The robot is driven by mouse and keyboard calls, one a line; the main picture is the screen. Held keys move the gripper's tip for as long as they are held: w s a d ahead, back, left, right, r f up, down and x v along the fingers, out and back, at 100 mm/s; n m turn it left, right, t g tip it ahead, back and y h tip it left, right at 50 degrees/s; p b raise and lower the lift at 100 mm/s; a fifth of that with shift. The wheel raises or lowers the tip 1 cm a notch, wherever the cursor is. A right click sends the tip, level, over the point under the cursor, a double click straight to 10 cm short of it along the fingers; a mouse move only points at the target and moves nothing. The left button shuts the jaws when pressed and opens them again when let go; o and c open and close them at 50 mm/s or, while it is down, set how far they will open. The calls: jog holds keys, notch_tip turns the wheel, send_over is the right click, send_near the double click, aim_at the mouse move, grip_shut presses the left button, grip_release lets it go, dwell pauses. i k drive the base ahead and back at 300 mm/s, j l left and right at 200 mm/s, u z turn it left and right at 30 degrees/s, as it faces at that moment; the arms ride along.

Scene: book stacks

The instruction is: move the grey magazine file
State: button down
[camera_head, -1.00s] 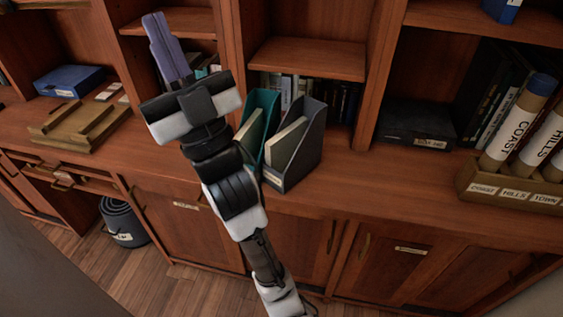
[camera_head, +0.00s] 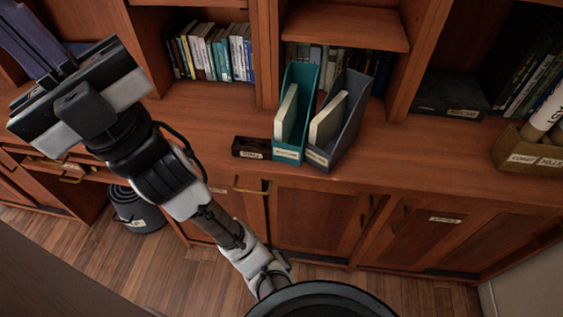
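The grey magazine file (camera_head: 354,118) stands upright on the wooden counter, just right of a teal magazine file (camera_head: 289,152). A pale book or folder (camera_head: 327,120) shows inside it, and a label is on its front. I see nothing held.
A small dark labelled box (camera_head: 250,147) sits left of the teal file. Books (camera_head: 215,52) fill the shelf bays behind. A black box (camera_head: 448,94) and a wooden holder with rolls (camera_head: 533,155) stand to the right. Counter between the grey file and the holder is clear.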

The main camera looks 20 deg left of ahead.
aim_at(338, 122)
jog(key=j+u, duration=0.25)
jog(key=j, duration=1.7)
